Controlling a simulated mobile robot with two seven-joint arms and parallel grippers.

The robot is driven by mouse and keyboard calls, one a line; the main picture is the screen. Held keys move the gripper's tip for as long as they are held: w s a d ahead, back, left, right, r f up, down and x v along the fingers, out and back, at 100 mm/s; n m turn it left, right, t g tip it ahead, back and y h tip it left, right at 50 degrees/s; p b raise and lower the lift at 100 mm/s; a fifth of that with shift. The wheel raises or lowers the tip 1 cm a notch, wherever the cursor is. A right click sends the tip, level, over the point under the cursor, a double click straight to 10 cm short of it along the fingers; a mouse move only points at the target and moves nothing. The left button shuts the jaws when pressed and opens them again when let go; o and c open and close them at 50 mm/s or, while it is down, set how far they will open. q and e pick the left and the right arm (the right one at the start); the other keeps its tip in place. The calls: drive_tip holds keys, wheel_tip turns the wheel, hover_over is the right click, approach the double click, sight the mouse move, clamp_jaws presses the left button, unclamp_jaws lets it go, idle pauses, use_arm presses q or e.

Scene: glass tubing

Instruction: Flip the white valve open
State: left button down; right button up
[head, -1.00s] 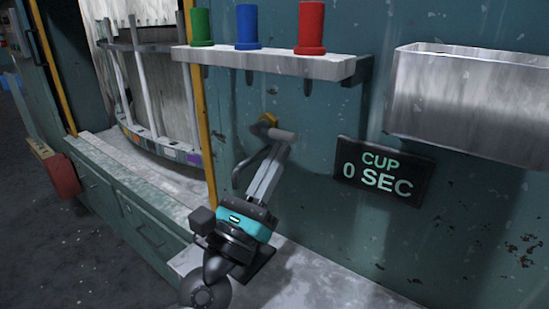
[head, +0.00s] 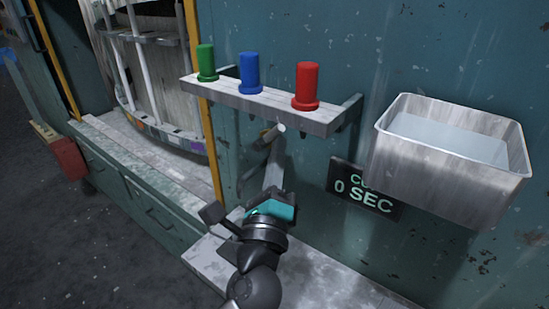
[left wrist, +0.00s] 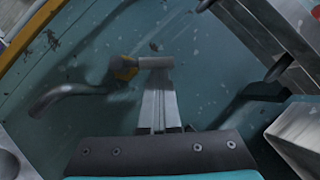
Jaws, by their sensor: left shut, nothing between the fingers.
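The white valve handle (head: 279,131) sticks out from a yellow fitting (head: 267,133) on the teal wall, just under the shelf. A grey bent spout (head: 250,174) hangs below and left of the fitting. My left gripper (head: 275,160) is shut and empty, with its fingertips right at the handle. In the left wrist view the handle (left wrist: 155,62) lies crosswise at the fingertips (left wrist: 158,82); I cannot tell whether they touch. The yellow fitting (left wrist: 124,68) and the spout (left wrist: 68,93) are to its left. My right gripper is not in view.
A shelf (head: 270,104) holding green (head: 206,63), blue (head: 249,73) and red (head: 306,86) pieces overhangs the valve closely. A metal basin (head: 440,175) with water is at right, partly covering a "0 SEC" sign (head: 362,198). A ledge (head: 305,265) lies below.

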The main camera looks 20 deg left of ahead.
sight(270, 134)
use_arm(q)
drive_tip(key=r+n+g+p, duration=0.1)
drive_tip(key=n+p, duration=0.1)
drive_tip(key=a+r+n+g+y+p, duration=0.1)
drive_tip(key=p, duration=0.2)
drive_tip(key=r+n+g+p, duration=0.1)
drive_tip(key=n+p, duration=0.1)
drive_tip(key=p, duration=0.1)
drive_tip(key=shift+w+a+r+n+y, duration=0.1)
drive_tip(key=shift+w+a+n+y, duration=0.1)
drive_tip(key=shift+w+n+y, duration=0.1)
drive_tip(key=shift+w+a+r+p, duration=0.15)
drive_tip(key=shift+a+p, duration=0.4)
drive_tip(key=shift+p, duration=0.2)
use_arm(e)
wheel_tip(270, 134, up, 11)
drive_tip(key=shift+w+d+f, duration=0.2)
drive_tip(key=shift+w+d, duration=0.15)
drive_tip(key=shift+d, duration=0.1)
use_arm(q)
drive_tip(key=shift+w+a+r, duration=0.1)
drive_tip(key=shift+a, duration=0.05)
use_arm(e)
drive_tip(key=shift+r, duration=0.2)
